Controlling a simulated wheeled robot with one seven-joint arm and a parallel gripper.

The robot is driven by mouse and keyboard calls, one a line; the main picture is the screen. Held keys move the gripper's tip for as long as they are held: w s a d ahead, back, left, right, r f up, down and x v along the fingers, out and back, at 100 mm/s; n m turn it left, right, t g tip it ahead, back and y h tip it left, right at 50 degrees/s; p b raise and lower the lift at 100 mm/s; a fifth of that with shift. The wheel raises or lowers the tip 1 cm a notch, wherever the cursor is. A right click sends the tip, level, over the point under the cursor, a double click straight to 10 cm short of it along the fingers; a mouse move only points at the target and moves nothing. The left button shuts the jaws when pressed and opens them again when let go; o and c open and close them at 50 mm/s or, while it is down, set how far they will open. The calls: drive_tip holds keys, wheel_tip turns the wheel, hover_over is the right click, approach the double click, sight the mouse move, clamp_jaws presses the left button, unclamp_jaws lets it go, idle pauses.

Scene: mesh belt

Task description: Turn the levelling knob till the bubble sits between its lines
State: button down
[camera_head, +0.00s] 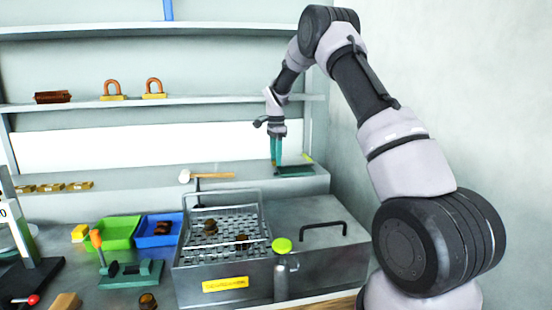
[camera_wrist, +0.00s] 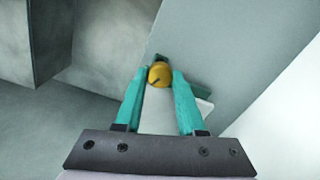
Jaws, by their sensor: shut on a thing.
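My gripper (camera_head: 276,152) reaches down to the raised ledge at the back right. In the wrist view my gripper's two teal fingers (camera_wrist: 160,82) are shut on a round yellow knob (camera_wrist: 159,74) with a dark mark on its face. A green base plate (camera_head: 296,171) lies under the fingers on the ledge; in the wrist view a pale piece (camera_wrist: 204,106) shows beside the right finger. A small yellow-green part (camera_head: 308,158) shows just right of the fingers in the head view. I cannot make out the bubble or its lines in either view.
A hammer (camera_head: 208,175) lies on the ledge left of my gripper. Below stand a wire basket (camera_head: 222,196) in a grey metal tank (camera_head: 318,244), a bottle with a green cap (camera_head: 282,246), and green (camera_head: 124,228) and blue (camera_head: 150,241) bins. A wall rises at the right.

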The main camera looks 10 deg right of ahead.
drive_tip(key=shift+n, duration=0.6)
drive_tip(key=c, duration=0.5)
unclamp_jaws()
wheel_tip(320, 180, up, 11)
